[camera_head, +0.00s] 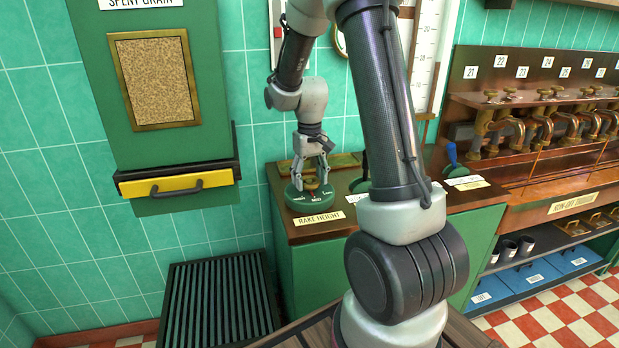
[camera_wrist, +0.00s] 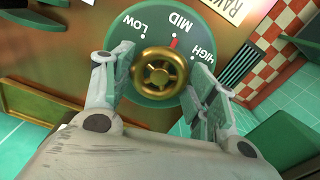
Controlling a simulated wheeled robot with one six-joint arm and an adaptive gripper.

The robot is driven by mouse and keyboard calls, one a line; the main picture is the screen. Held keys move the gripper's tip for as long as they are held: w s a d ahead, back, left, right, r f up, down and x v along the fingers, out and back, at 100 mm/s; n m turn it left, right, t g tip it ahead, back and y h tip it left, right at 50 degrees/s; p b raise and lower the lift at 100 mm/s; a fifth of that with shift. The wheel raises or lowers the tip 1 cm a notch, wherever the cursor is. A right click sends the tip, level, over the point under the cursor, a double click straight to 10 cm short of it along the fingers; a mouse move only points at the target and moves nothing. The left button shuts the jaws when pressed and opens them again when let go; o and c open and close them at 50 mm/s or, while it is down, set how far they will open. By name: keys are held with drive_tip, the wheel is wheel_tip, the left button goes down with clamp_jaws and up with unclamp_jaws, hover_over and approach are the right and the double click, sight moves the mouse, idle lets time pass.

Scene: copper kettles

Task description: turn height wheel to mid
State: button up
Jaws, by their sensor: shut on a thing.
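The rake height wheel is a small brass handwheel (camera_wrist: 160,74) on a round green dial (camera_wrist: 124,31) marked LOW, MID and HIGH. In the wrist view a red pointer (camera_wrist: 174,43) stands at the dot by MID. In the head view the dial (camera_head: 308,202) sits on the counter behind the RAKE HEIGHT label, with the wheel partly hidden by my fingers. My gripper (camera_head: 313,178) points down over it, one finger on each side, shut on the wheel. The fingers also flank the wheel in the wrist view.
A green chute with a yellow drawer front (camera_head: 177,185) hangs at left. A dark slatted grate (camera_head: 222,300) lies below it.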

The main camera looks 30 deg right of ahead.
sight(310, 180)
drive_tip(key=shift+n, duration=0.5)
drive_tip(key=o, duration=1)
wheel_tip(310, 180, up, 12)
idle(0.5)
